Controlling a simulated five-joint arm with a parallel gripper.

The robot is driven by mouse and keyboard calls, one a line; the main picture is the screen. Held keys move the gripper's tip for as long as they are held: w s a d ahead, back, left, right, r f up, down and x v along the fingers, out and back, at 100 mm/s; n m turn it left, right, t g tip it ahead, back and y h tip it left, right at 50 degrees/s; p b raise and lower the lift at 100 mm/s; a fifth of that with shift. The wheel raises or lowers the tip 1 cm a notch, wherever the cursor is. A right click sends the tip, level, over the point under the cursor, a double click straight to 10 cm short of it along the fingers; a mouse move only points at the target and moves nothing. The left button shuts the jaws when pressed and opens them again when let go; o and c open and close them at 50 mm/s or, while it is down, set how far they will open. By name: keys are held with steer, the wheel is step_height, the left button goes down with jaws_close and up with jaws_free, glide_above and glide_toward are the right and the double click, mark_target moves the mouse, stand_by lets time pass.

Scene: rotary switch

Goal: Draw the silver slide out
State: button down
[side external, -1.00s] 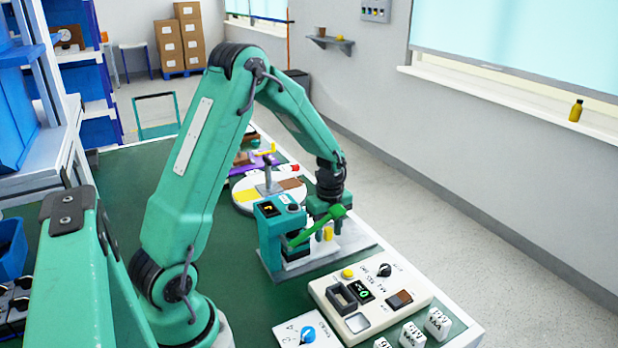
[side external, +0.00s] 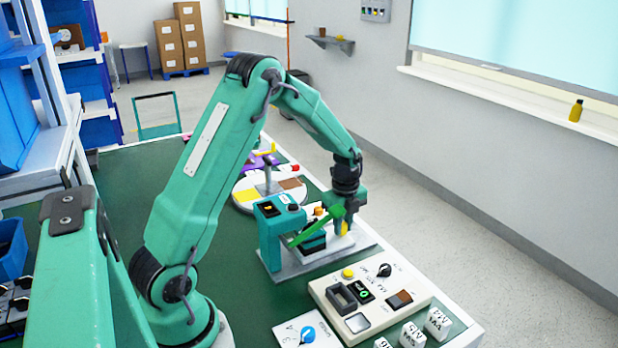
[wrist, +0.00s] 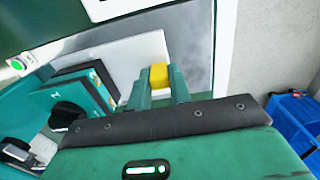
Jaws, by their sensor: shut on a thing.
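The silver slide (side external: 334,244) is a flat pale plate on the right side of the green device (side external: 271,238). In the wrist view it shows as a pale plate (wrist: 128,62) with a yellow handle (wrist: 158,73) at its right end. My gripper (wrist: 160,86) has one finger on each side of this handle and is shut on it. In the side view my gripper (side external: 345,224) is at the right of the device, and the yellow handle (side external: 344,229) shows just below it. The fingers partly hide the handle.
A white control panel (side external: 325,290) with a knob and switches stands in front of the device. A round turntable (side external: 245,207) stands behind it. The table's right edge is close to my gripper. White labelled blocks (side external: 412,335) stand at the front.

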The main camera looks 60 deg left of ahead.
steer(key=shift+w, duration=3.05)
steer(key=c, duration=1.3)
jaws_free()
steer(key=shift+s, duration=0.1)
steer(key=shift+r, duration=0.2)
step_height(320, 180, up, 8)
steer(key=shift+f, duration=0.25)
